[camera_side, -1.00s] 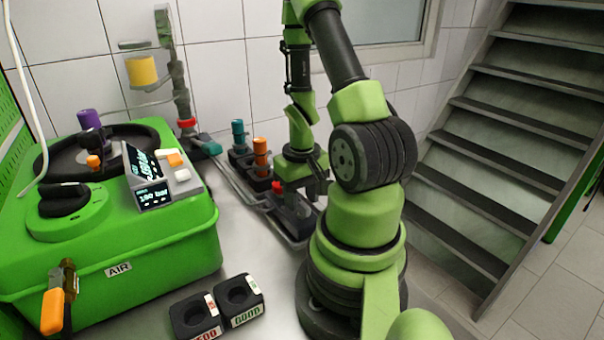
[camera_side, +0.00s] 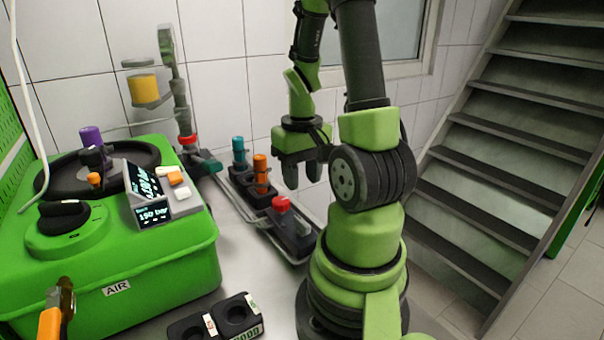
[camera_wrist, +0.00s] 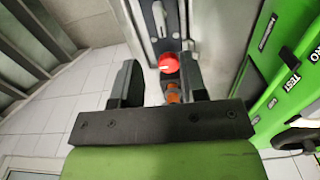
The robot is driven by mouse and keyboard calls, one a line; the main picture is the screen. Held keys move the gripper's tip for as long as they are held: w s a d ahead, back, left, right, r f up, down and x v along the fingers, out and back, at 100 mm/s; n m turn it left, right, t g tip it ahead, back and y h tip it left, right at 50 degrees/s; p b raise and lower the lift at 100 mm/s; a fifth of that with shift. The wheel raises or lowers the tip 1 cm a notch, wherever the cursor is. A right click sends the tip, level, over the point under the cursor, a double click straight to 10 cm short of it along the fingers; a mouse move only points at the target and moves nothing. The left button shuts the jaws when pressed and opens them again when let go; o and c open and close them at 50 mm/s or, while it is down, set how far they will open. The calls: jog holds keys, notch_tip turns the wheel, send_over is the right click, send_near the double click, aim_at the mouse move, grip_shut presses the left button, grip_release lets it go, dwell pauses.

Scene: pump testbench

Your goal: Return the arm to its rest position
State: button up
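My gripper (camera_side: 301,172) hangs in the air above the right end of the row of fittings in the side view, its fingers pointing down. Its two fingers are apart with nothing between them. In the wrist view my gripper (camera_wrist: 158,82) also shows its fingers apart, with a red knob (camera_wrist: 168,62) and an orange part seen beyond the gap. In the side view the red knob (camera_side: 281,203) sits on a dark block below the fingers, clear of them.
An orange fitting (camera_side: 260,170) and a teal fitting (camera_side: 238,150) stand in the rack left of my gripper. The green test unit (camera_side: 150,265) fills the left. A black two-hole holder (camera_side: 238,312) lies in front. Stairs (camera_side: 500,150) rise at the right.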

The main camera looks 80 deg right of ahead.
jog(key=w+a+r+n+t+h, duration=0.1)
jog(key=w+a+r+n+t, duration=0.15)
jog(key=w+a+r, duration=0.5)
jog(key=s+a+r+n+t+y, duration=0.2)
jog(key=s+a+r+t+y, duration=0.1)
jog(key=a+r, duration=0.5)
jog(key=s+a+t, duration=0.1)
jog(key=a, duration=0.1)
jog(key=shift+s+a+r+n+t, duration=0.15)
jog(key=shift+a+r+n+t, duration=0.05)
jog(key=shift+a+n+t, duration=0.15)
dwell(0.8)
